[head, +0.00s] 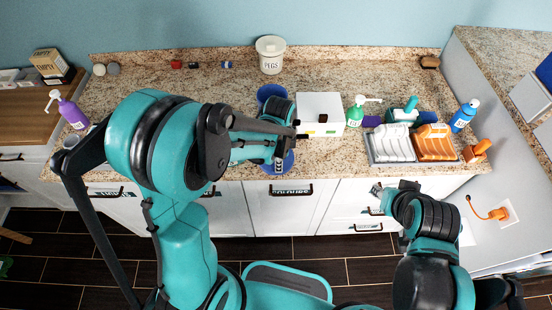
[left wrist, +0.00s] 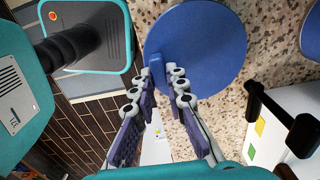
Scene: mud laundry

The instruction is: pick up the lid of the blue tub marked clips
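The blue round lid (left wrist: 215,45) with its raised handle (left wrist: 158,63) fills the upper middle of the left wrist view. In the head view the lid (head: 286,167) shows at the counter's front edge, partly hidden by my left gripper (head: 279,160). The left fingertips (left wrist: 163,75) close in on both sides of the handle and look shut on it. A blue tub (head: 268,93) stands farther back on the counter, partly behind my arm; I cannot read a marking on it. My right gripper (head: 381,193) is in front of the cabinets, too small to judge.
A white box (head: 320,107) stands right of the lid. Beyond it are a green pump bottle (head: 355,111), a rack with white and orange items (head: 391,146) and a blue spray bottle (head: 464,116). A white PEGS tub (head: 270,56) stands at the back.

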